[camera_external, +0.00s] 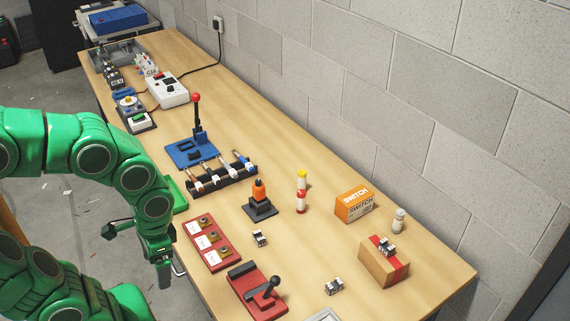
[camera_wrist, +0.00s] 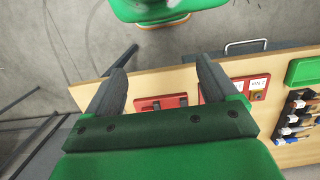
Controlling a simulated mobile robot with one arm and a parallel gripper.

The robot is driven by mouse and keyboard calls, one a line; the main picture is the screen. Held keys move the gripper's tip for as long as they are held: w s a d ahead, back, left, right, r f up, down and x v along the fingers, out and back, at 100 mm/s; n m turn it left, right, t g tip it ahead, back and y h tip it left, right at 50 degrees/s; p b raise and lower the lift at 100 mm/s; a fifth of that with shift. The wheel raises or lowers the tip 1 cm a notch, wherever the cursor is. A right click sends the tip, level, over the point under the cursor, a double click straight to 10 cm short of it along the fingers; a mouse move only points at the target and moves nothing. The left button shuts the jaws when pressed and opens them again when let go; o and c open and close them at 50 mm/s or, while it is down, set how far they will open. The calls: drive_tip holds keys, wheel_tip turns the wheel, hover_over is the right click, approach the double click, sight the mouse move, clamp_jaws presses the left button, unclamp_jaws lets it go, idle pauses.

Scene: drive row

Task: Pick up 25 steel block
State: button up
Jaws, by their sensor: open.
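Several small steel-and-black blocks show in the external view. My gripper (camera_external: 163,272) hangs at the table's left edge, apart from all the blocks. In the wrist view my gripper (camera_wrist: 162,85) is open with nothing between its fingers; no block can be made out there.
The red lever device (camera_external: 257,291) and red panel (camera_external: 212,242) lie between my gripper and the blocks. A block wall (camera_external: 430,130) bounds the table's far side.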

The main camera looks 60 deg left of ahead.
drive_tip(key=shift+c, duration=0.6)
drive_tip(key=w+d+f+n+g+h, duration=0.1)
drive_tip(key=w+d+n+h, duration=0.2)
drive_tip(key=w, duration=0.5)
drive_tip(key=w+d+f+n+g+h, duration=0.1)
drive_tip(key=w+d+f+n+h, duration=0.15)
drive_tip(key=w+d, duration=0.4)
drive_tip(key=n+h, duration=0.6)
drive_tip(key=n, duration=0.1)
approach(334, 286)
drive_tip(key=s+d+r, duration=0.3)
drive_tip(key=s+r, duration=0.4)
drive_tip(key=s, duration=0.2)
drive_tip(key=w+a+f+n+t, duration=0.1)
drive_tip(key=w+f, duration=0.1)
drive_tip(key=w+a+f+n+t+h, duration=0.1)
drive_tip(key=w+a+f+n, duration=0.1)
drive_tip(key=f, duration=0.1)
drive_tip(key=w+a+f+n+h, duration=0.1)
drive_tip(key=w+f, duration=0.1)
drive_tip(key=f, duration=0.1)
drive_tip(key=shift+w+a+n+t, duration=0.35)
drive_tip(key=shift+t, duration=0.05)
drive_tip(key=shift+w+r+x, duration=0.15)
drive_tip(key=shift+x, duration=1.75)
drive_tip(key=shift+w+r+x, duration=0.1)
drive_tip(key=shift+r+x, duration=0.1)
drive_tip(key=shift+x, duration=1.7)
drive_tip(key=shift+d, duration=0.15)
